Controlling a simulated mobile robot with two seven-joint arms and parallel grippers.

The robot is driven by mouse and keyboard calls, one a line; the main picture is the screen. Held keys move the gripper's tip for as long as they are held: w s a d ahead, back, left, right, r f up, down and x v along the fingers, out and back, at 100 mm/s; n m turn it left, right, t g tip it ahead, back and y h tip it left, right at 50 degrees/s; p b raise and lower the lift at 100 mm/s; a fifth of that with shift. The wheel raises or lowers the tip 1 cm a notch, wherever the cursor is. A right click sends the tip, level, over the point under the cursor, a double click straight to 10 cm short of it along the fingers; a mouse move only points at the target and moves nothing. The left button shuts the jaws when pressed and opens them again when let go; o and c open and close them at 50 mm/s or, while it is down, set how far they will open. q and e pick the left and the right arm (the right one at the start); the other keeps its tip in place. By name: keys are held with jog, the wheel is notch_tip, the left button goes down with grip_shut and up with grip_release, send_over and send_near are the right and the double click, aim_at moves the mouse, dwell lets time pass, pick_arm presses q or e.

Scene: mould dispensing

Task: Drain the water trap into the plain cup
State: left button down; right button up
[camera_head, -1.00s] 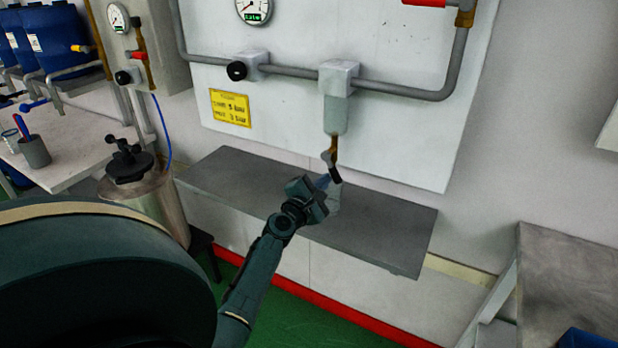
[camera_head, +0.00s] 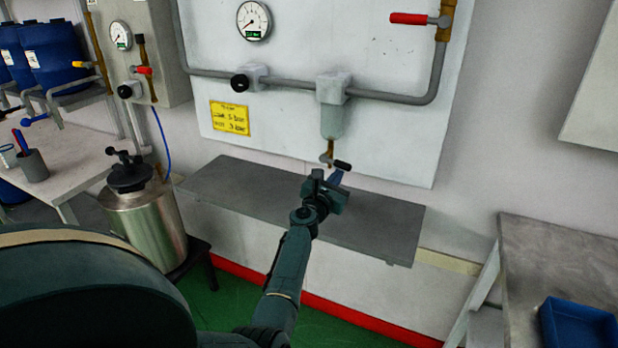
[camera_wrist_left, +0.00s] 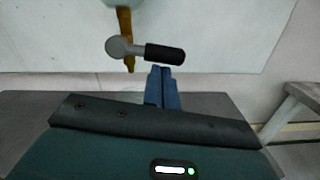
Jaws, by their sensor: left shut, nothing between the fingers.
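The water trap (camera_head: 332,122) is a grey-green bowl hanging under a pale block on the wall pipe. A brass drain (camera_head: 327,155) with a black lever (camera_head: 342,164) sits below it. In the left wrist view the black lever (camera_wrist_left: 164,53) points right from its grey pivot, roughly level. My left gripper (camera_head: 336,177) is just below the lever. Its blue fingers (camera_wrist_left: 162,86) are shut and empty, with tips close under the lever; I cannot tell if they touch. I cannot make out the plain cup; my gripper hides part of the shelf under the drain. My right gripper is not in view.
A grey shelf (camera_head: 235,185) runs below the wall panel. A steel pressure pot (camera_head: 150,225) stands left of it. A bench (camera_head: 570,265) with a blue tray (camera_head: 578,328) is at right. A red-handled valve (camera_head: 410,18) is at the upper right.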

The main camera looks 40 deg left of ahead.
pick_arm(q)
jog(key=shift+w+d+r, duration=0.1)
jog(key=shift+r, duration=0.25)
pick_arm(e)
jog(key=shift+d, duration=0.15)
pick_arm(q)
jog(key=shift+d+r, duration=0.1)
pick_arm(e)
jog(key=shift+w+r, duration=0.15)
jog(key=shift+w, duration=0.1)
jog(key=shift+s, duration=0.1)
